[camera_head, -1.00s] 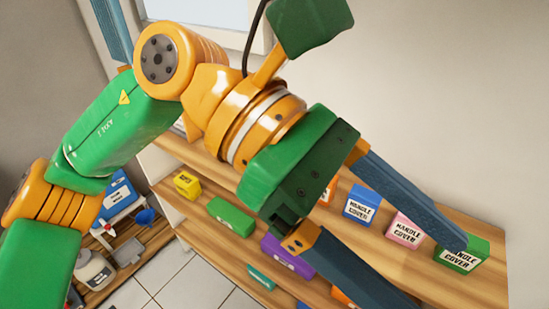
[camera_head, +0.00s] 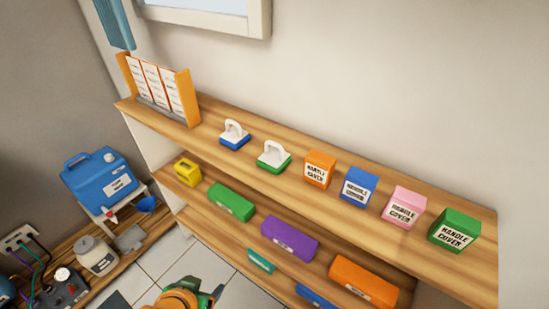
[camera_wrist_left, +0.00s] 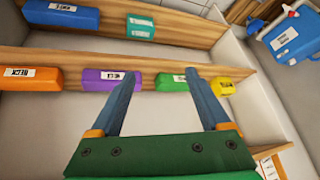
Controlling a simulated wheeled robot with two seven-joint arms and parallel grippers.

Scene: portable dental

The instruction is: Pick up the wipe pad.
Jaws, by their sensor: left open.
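No label reading wipe pad is legible. Two white-handled blocks stand upright on the top shelf, one with a blue base (camera_head: 234,137) and one with a green base (camera_head: 273,160); I cannot tell whether either is the wipe pad. My left gripper (camera_wrist_left: 163,75) is open and empty in the left wrist view. Its fingers point at the middle shelf, with a purple box (camera_wrist_left: 107,80) behind the left finger and a green box (camera_wrist_left: 172,82) partly hidden by the right finger. In the head view only a piece of my arm shows at the bottom edge. My right gripper is not seen.
Orange (camera_head: 320,170), blue (camera_head: 358,188), pink (camera_head: 404,207) and green (camera_head: 455,231) cover boxes line the top shelf. A card rack (camera_head: 160,92) stands at its left end. A yellow box (camera_head: 187,172) sits on the middle shelf. A blue jug (camera_head: 100,178) stands left.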

